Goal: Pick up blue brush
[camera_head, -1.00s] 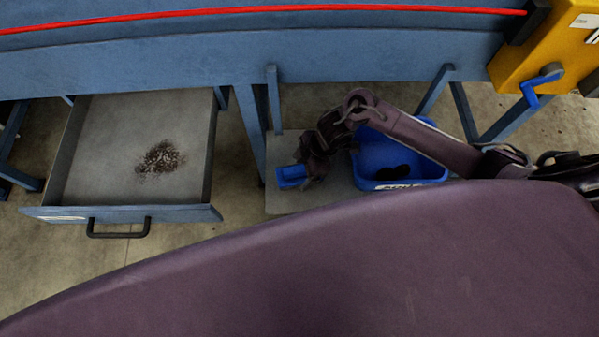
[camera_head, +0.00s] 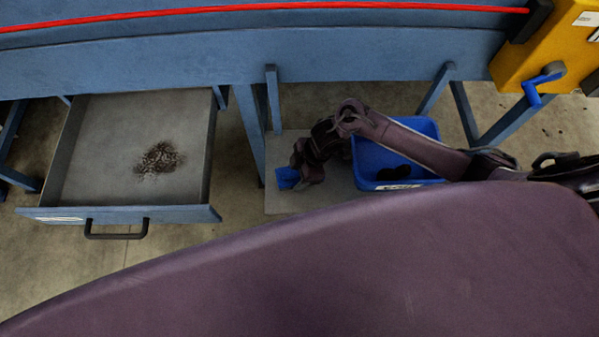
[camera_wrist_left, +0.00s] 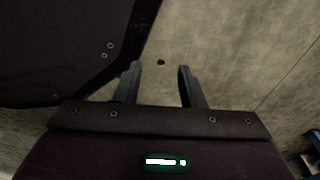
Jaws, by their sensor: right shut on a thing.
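The blue brush (camera_head: 287,179) is at the tip of my right gripper (camera_head: 297,177), over the left part of a grey board beside the grader's leg. My right gripper is shut on the brush; its fingertips are dark and partly hidden by the wrist. Whether the brush touches the board I cannot tell. My left gripper (camera_wrist_left: 158,84) shows only in the left wrist view, with its two fingers apart and nothing between them, above the concrete floor.
A blue bin (camera_head: 372,157) with dark lumps stands on the grey board (camera_head: 330,196), under my right arm. An open drawer (camera_head: 98,150) at left holds a patch of dark dirt (camera_head: 160,160). The blue grader frame (camera_head: 180,62) runs behind; a yellow box (camera_head: 535,55) with a blue crank stands at right.

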